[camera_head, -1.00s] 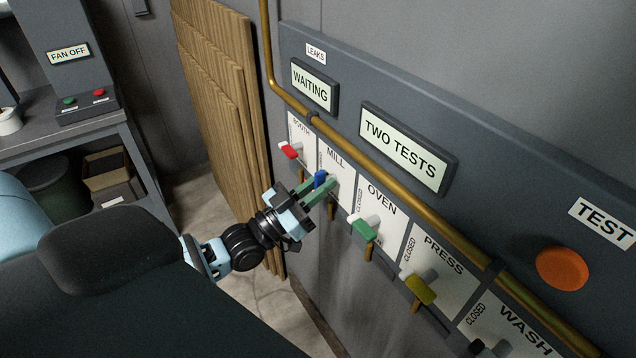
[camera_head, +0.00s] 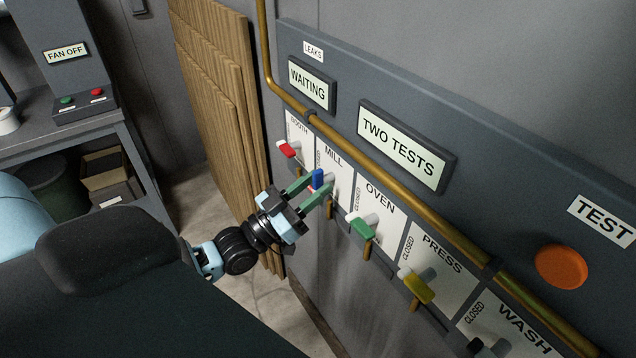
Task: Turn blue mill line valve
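The blue mill valve handle (camera_head: 318,178) sits on the white MILL plate (camera_head: 334,163) of the grey wall panel. It stands upright, unlike the slanted red, green and yellow handles. My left gripper (camera_head: 320,181) is at this handle, with one green finger on either side. The fingers are spread, with a visible gap between them, and look open. Whether either fingertip touches the handle cannot be told. The fingers partly hide the lower part of the handle and plate. My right gripper is not in view.
The red booth handle (camera_head: 288,149) is close at left and the green oven handle (camera_head: 363,229) at lower right. A yellow press handle (camera_head: 417,286) and orange test button (camera_head: 561,267) are farther right. A brass pipe (camera_head: 392,171) runs above the valves.

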